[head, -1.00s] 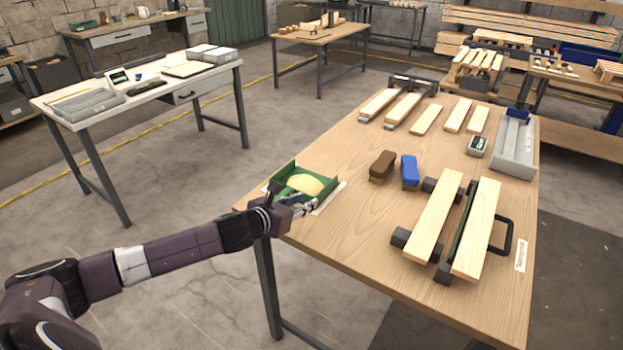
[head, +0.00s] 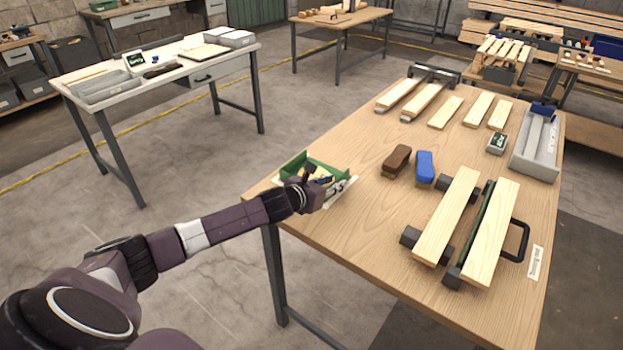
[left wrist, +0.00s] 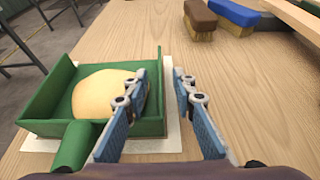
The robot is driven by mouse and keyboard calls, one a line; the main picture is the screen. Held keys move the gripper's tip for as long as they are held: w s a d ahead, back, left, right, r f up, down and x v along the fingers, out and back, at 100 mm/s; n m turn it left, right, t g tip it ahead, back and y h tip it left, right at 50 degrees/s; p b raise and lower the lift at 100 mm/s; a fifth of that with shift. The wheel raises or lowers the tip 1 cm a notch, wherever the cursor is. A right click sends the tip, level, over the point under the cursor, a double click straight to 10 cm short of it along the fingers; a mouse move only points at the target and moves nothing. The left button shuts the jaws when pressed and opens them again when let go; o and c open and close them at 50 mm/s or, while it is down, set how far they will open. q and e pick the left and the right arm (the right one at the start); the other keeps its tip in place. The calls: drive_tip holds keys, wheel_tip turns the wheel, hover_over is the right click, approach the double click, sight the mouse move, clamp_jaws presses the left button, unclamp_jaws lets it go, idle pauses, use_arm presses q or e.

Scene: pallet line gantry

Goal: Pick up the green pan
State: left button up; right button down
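The green pan (head: 296,164) is a dustpan lying on a pale sheet at the near left corner of the wooden table. In the left wrist view the pan (left wrist: 50,88) holds a tan heap (left wrist: 98,93), and its round handle (left wrist: 72,146) points toward me. My left gripper (head: 341,187) is at the pan and hides part of it in the head view. In the left wrist view the gripper (left wrist: 163,84) is open, with one finger over the pan's inside and the other outside its right wall. Contact with the wall cannot be told. My right gripper is not in view.
A brown brush (head: 396,160) and a blue brush (head: 425,168) lie right of the pan. Wooden boards in a clamp frame (head: 465,235) lie farther right. A grey tray (head: 536,148) is at the far right. Bare tabletop (head: 350,235) lies nearer me.

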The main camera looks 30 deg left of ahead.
use_arm(q)
drive_tip(key=shift+w+f, duration=0.15)
drive_tip(key=shift+w, duration=0.25)
drive_tip(key=shift+c, duration=0.5)
clamp_jaws()
drive_tip(key=shift+r, duration=0.2)
